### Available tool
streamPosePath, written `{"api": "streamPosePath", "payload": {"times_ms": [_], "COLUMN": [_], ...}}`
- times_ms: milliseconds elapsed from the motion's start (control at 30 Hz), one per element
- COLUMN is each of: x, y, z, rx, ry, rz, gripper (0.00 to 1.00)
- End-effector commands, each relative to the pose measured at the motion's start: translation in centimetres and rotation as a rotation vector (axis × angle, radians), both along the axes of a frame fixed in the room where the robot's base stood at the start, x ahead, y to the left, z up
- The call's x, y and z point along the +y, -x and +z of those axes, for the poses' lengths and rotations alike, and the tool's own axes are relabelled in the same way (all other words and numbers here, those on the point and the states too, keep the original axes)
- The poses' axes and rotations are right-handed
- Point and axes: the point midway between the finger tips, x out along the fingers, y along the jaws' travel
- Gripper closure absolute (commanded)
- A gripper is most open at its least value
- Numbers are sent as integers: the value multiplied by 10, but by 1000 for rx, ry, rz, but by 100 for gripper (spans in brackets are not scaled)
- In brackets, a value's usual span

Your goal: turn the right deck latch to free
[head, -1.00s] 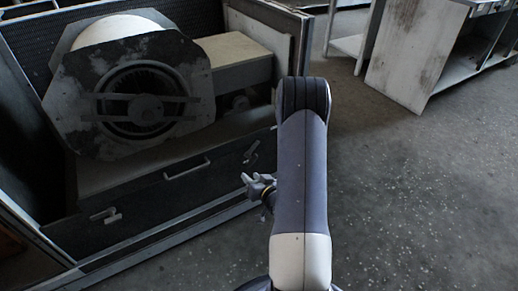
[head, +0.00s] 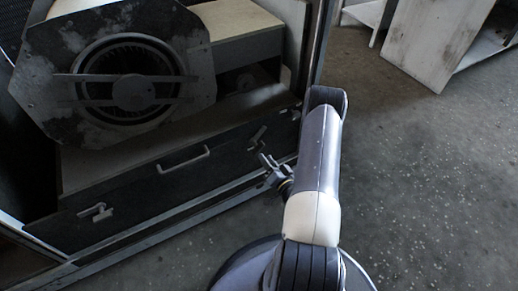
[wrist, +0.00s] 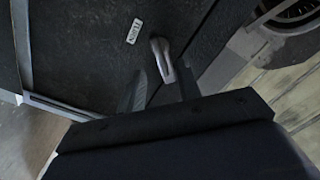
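The right deck latch (head: 257,136) is a small grey lever on the dark front panel of the deck, right of the handle. It sits tilted in the head view. In the wrist view the latch (wrist: 169,59) is a pale rounded lever just beyond my fingers. My gripper (head: 266,161) is in front of the panel, slightly below and right of the latch, with its fingers apart. In the wrist view my gripper (wrist: 160,88) shows two dark fingers with a gap between them and nothing clearly held. Whether a finger touches the latch cannot be told.
A bar handle (head: 184,160) is mid-panel, and another latch (head: 97,211) is at the left. The round blower (head: 133,90) stands above the deck. The cabinet's frame post (head: 316,45) is at the right; open floor lies beyond.

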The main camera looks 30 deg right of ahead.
Motion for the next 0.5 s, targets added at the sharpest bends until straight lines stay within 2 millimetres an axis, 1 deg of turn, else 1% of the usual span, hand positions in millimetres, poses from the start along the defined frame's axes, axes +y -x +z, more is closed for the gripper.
{"api": "streamPosePath", "payload": {"times_ms": [33, 100, 200, 333, 500], "x": [2, 2, 3, 2, 3], "y": [-10, -24, -41, -56, -65], "z": [-1, -1, 0, -1, 0], "rx": [-3, -4, -4, -1, 1], "ry": [2, 3, 2, 1, -1], "rz": [6, 4, 2, 1, -1], "gripper": [67, 67, 67, 67, 67]}}
